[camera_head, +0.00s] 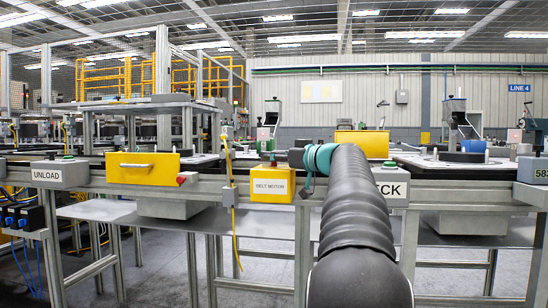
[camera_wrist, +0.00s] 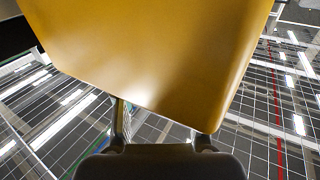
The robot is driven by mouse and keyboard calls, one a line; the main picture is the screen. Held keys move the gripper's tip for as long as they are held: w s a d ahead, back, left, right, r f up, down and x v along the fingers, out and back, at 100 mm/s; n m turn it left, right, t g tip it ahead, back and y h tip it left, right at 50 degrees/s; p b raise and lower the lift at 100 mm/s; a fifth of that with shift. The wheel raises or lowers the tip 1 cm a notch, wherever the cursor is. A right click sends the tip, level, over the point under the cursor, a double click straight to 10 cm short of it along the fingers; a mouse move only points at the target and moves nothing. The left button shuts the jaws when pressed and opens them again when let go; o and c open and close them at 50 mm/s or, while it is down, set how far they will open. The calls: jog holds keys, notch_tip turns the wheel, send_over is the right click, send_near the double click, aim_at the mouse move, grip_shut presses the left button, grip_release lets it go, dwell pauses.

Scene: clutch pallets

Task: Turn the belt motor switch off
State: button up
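The yellow belt motor box (camera_head: 271,188), with a white "BELT MOTOR" label, is fixed to the front rail of the line, left of my arm in the head view. A small dark part shows above it, too small to tell its setting. My arm reaches forward just right of the box and hides what lies behind it. My gripper is not clear in the head view. In the wrist view a large yellow surface (camera_wrist: 155,50) fills the upper middle, very close. My gripper (camera_wrist: 160,125) shows two dark fingers, left and right, below its edge; their tips are hidden.
A grey "UNLOAD" box (camera_head: 62,174) and a yellow box with a handle (camera_head: 142,168) stand to the left on the rail. A grey box with a partly hidden label (camera_head: 392,187) is right of my arm. A yellow cable (camera_head: 231,190) hangs left of the belt motor box.

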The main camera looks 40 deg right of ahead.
jog(key=shift+o, duration=1.4)
jog(key=shift+s, duration=0.15)
jog(key=s+d, duration=0.2)
jog(key=s, duration=0.9)
jog(key=shift+s+d, duration=0.25)
jog(key=shift+s, duration=0.05)
